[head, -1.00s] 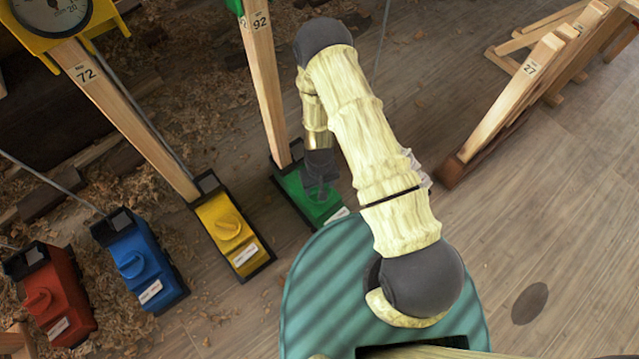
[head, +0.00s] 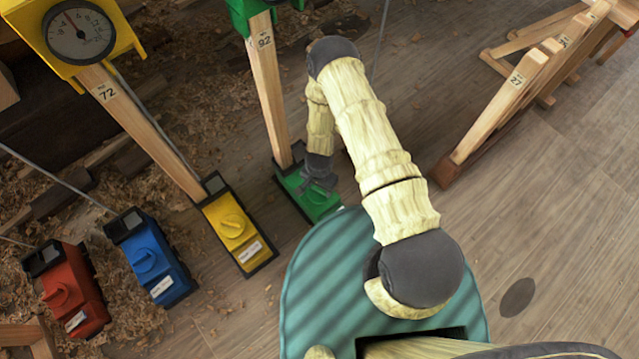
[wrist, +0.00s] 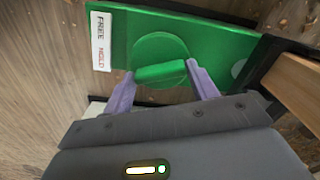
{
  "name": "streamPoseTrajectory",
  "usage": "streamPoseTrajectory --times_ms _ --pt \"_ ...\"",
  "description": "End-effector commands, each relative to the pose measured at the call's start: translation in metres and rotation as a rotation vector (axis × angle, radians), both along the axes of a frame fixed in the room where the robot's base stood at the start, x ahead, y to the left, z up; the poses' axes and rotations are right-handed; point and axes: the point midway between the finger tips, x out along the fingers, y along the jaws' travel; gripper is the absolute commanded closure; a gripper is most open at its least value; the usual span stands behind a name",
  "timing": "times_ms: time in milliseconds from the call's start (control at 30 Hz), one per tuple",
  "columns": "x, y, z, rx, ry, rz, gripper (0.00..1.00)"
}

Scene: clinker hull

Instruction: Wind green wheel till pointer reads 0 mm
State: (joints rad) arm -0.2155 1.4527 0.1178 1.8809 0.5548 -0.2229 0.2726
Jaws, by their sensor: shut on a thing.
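The green box (head: 318,203) stands on the floor at the foot of the post marked 92. In the wrist view, the green wheel (wrist: 158,45) is a round knob with a raised bar across it. My gripper (wrist: 160,75) has its two purple fingers at the two ends of this bar, shut on it. In the head view my gripper (head: 318,180) is over the green box and hides most of the wheel. A green housing (head: 247,12) tops the post at the upper edge. Its dial and pointer are out of view.
Yellow (head: 235,232), blue (head: 150,262) and red (head: 70,292) boxes with knobs stand to the left. A yellow-framed dial (head: 80,35) tops post 72. A white label (wrist: 100,42) reads FREE and HOLD. Wooden trestles (head: 505,95) stand at right; the floor at lower right is clear.

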Motion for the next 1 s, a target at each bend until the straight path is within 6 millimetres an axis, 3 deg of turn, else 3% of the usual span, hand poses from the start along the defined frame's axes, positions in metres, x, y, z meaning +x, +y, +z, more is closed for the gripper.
streamPoseTrajectory --times_ms 300,767,800,900,1000 --pt "0.0004 0.0002 0.0007 0.0 -0.001 -0.134 0.65" --pt "0.0008 0.0003 0.0001 0.0 -0.002 -0.153 0.65" --pt "0.0009 0.0003 0.0001 0.0 -0.003 -0.152 0.38" --pt "0.0008 0.0003 0.0001 0.0 -0.001 -0.152 0.2" --pt "0.0007 0.0003 0.0001 0.0 -0.001 -0.151 0.2"
